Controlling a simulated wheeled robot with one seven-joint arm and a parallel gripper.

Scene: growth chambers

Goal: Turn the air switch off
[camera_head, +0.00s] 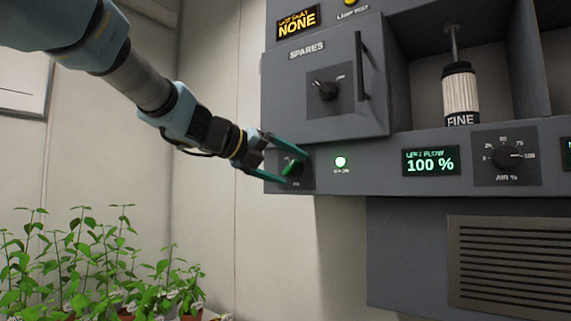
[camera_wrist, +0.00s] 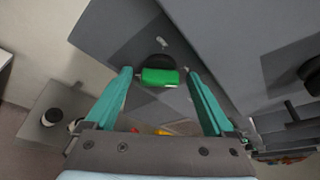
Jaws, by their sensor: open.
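The air switch (camera_head: 292,169) is a small green-handled rotary switch on a dark plate at the left end of the grey panel. In the wrist view its green handle (camera_wrist: 163,77) lies between and just beyond my fingertips. My gripper (camera_head: 287,158) has teal fingers and is open, with one finger on each side of the switch. In the wrist view my gripper (camera_wrist: 160,75) shows clear gaps between both fingers and the handle. A green lamp (camera_head: 340,162) to the right of the switch is lit. The switch's markings are too small to read.
The SPARES door (camera_head: 316,110), with a dark knob and vertical handle (camera_head: 362,66), is just above my gripper. A display (camera_head: 431,161) reads 100 %, beside the AIR % dial (camera_head: 506,156). A FINE canister (camera_head: 460,95) stands in an open bay. Potted plants (camera_head: 90,260) are at lower left.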

